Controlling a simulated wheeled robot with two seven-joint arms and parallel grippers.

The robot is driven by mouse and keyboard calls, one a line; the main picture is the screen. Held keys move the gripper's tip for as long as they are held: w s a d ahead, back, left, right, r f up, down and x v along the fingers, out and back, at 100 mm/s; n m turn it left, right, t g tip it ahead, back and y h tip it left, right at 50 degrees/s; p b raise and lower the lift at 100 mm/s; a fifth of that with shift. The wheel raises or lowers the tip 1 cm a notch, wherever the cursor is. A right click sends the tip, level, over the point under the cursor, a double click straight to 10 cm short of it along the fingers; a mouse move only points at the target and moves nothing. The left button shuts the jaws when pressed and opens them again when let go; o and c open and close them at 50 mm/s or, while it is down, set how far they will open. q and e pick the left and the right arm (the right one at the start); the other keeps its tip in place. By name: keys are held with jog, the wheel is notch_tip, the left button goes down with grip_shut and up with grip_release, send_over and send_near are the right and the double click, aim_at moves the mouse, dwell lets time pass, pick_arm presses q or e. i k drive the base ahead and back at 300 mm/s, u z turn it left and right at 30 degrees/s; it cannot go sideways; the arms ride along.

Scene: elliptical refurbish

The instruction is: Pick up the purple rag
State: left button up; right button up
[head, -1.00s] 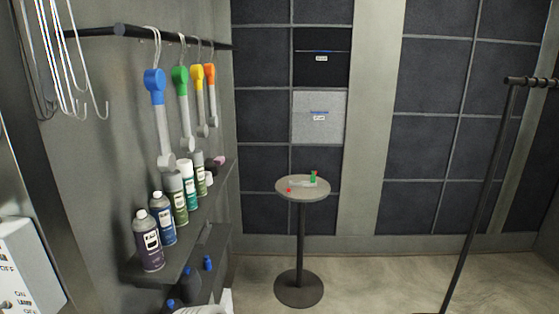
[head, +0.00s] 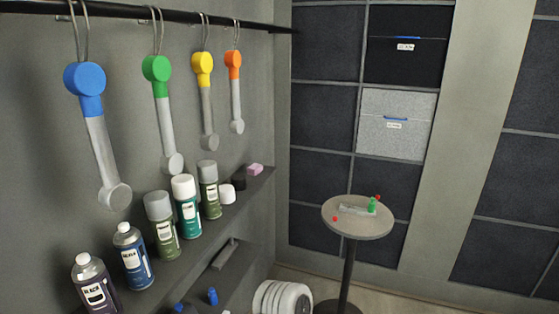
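I see no cloth in the head view that I can clearly call a purple rag. A small pink-purple item (head: 255,169) lies at the far end of the upper wall shelf, beside a dark round item (head: 238,183). It is too small to tell whether it is a cloth or a block. Neither of my grippers shows in the view.
Several spray cans (head: 163,226) line the upper shelf (head: 262,187). Hanging tools (head: 100,140) dangle from a rail (head: 150,14) above. A round table (head: 345,226) holds small items. A white ribbed container (head: 283,299) stands low. Floor is visible near the table.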

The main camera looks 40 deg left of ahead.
aim_at(254, 169)
jog(key=i, duration=2.05)
jog(key=u, duration=3.35)
